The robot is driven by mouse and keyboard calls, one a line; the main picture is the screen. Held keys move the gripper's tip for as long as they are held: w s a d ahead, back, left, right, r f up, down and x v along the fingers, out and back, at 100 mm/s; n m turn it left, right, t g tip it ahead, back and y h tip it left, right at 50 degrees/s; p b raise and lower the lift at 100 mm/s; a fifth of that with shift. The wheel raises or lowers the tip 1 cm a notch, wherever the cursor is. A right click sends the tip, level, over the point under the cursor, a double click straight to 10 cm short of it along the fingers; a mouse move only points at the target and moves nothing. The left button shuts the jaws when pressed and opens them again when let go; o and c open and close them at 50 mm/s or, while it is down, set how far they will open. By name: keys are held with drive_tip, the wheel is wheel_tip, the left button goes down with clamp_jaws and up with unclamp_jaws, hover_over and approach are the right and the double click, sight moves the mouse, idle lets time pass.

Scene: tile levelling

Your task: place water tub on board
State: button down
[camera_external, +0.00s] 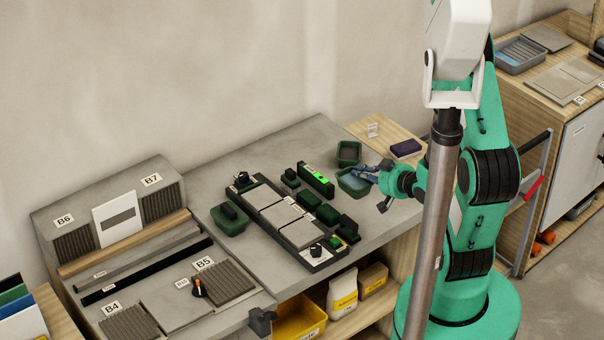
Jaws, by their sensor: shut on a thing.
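The water tub (352,187) is a small green tub with bluish water inside. It is at the right part of the grey bench top, and whether it touches the bench or is slightly raised I cannot tell. My gripper (368,173) reaches in from the right and is shut on the tub's right rim; the fingertips are small and partly blend with the tub. A light wooden board (373,122) lies at the back right of the bench, behind my gripper. My wrist and arm cover part of the area to its right.
A dark green tub (348,153) stands just behind the water tub. A black frame with grey tiles (285,213), a green level (316,179) and several dark green blocks lie to the left.

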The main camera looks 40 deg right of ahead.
drive_tip(key=s+d, duration=0.2)
drive_tip(key=s, duration=0.2)
drive_tip(key=s+d+f, duration=0.1)
drive_tip(key=s+d, duration=0.1)
drive_tip(key=s, duration=0.1)
drive_tip(key=s+d+f, duration=0.1)
drive_tip(key=s+d, duration=0.1)
drive_tip(key=s, duration=0.2)
drive_tip(key=shift+s+d, duration=0.35)
drive_tip(key=shift+d, duration=0.05)
drive_tip(key=shift+s+d, duration=0.1)
drive_tip(key=shift+s, duration=1)
drive_tip(key=shift+w, duration=0.1)
drive_tip(key=w+d+b, duration=0.1)
drive_tip(key=w+d, duration=0.1)
drive_tip(key=w, duration=0.2)
drive_tip(key=w+d+f+b, duration=0.1)
drive_tip(key=w+d, duration=0.1)
drive_tip(key=w, duration=0.3)
drive_tip(key=w+d+b, duration=0.1)
drive_tip(key=w+d, duration=0.2)
drive_tip(key=w, duration=0.2)
drive_tip(key=shift+w+d+f, duration=0.1)
drive_tip(key=shift+f, duration=0.2)
drive_tip(key=shift+f, duration=0.1)
drive_tip(key=shift+f+b, duration=0.8)
drive_tip(key=shift+f, duration=0.8)
drive_tip(key=shift+f, duration=0.2)
drive_tip(key=c, duration=1.9)
unclamp_jaws()
